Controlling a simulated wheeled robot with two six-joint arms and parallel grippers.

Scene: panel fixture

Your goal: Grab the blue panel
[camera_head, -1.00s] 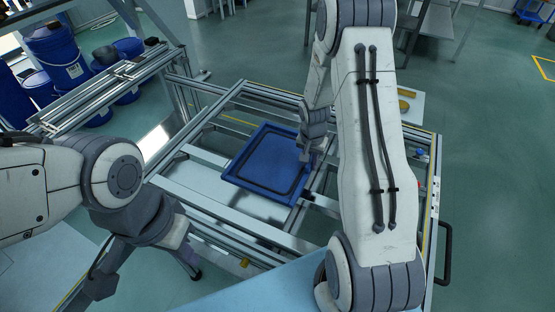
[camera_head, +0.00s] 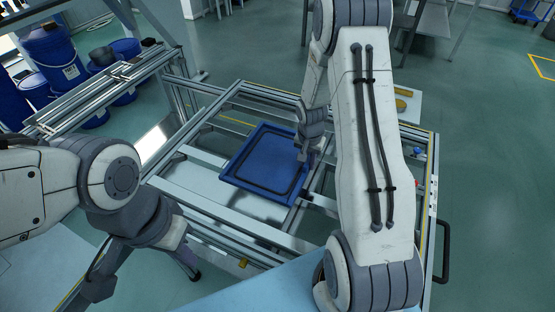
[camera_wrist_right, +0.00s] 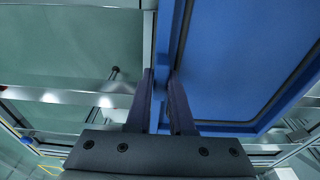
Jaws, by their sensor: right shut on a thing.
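The blue panel (camera_head: 262,162) is a shallow square tray-like piece with a raised rim, over the metal frame fixture in the middle of the head view. My right gripper (camera_head: 303,156) is at its right edge. In the right wrist view, the blue panel (camera_wrist_right: 235,60) fills the right side, and its edge runs between the two dark fingers of my right gripper (camera_wrist_right: 165,95), which is shut on that edge.
The aluminium frame fixture (camera_head: 215,235) has several crossing bars around and below the panel. Blue drums (camera_head: 62,58) stand at the upper left behind a rail stand. A black handle (camera_head: 444,252) juts out on the fixture's right side. Open floor lies to the right.

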